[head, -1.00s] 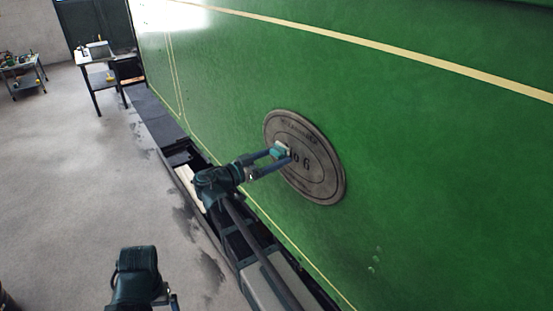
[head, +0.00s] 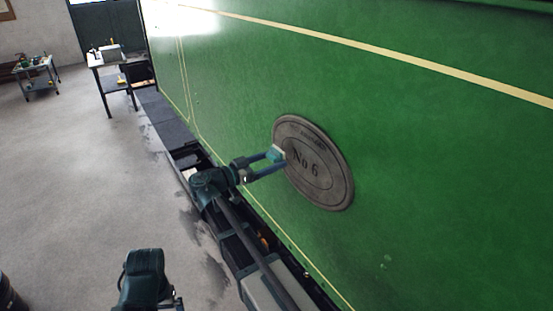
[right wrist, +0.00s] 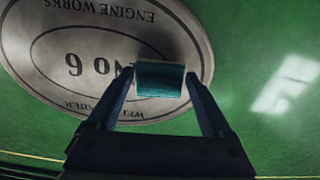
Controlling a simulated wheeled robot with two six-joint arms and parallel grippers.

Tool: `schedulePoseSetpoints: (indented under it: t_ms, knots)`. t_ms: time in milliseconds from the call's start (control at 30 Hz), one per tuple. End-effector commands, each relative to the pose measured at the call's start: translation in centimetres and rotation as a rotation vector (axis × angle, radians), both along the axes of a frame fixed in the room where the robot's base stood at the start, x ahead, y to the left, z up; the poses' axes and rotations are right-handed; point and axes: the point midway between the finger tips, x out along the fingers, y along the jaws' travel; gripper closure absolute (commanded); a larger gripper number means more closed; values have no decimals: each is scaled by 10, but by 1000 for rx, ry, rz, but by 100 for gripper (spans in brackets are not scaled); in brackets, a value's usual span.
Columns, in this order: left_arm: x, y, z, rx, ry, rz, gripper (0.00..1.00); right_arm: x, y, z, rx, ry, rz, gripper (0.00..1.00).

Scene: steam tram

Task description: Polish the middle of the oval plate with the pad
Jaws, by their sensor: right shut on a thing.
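The oval plate (head: 322,182) is grey with dark lettering "No 6" and is fixed to the green tram side. It also shows upside down in the right wrist view (right wrist: 52,62). My right gripper (head: 272,160) is shut on a small teal pad (right wrist: 160,80) with a pale face. In the head view the pad (head: 276,153) is at the plate's left edge, left of the lettering. In the wrist view a dark shadow lies on the plate beside the pad; I cannot tell whether they touch. My left arm (head: 145,280) shows at the bottom; its fingers are not visible.
The green tram side (head: 430,170) fills the right, with a dark step ledge (head: 165,122) along its foot. A table (head: 110,62) and a small cart (head: 38,75) stand at the far left. The grey floor (head: 85,185) between is clear.

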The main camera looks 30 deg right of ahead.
Motion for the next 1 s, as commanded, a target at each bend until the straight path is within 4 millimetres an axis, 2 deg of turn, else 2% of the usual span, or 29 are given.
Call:
schedulePoseSetpoints:
  t_ms: [300,767,1000]
  knots:
    - [0,0,0,0,0,0,0,-2,28,0,0,0,2,60]
    - [0,0,0,0,0,0,0,-3,33,0,0,0,0,60]
    - [0,0,0,0,0,0,0,-3,47,0,-1,0,3,60]
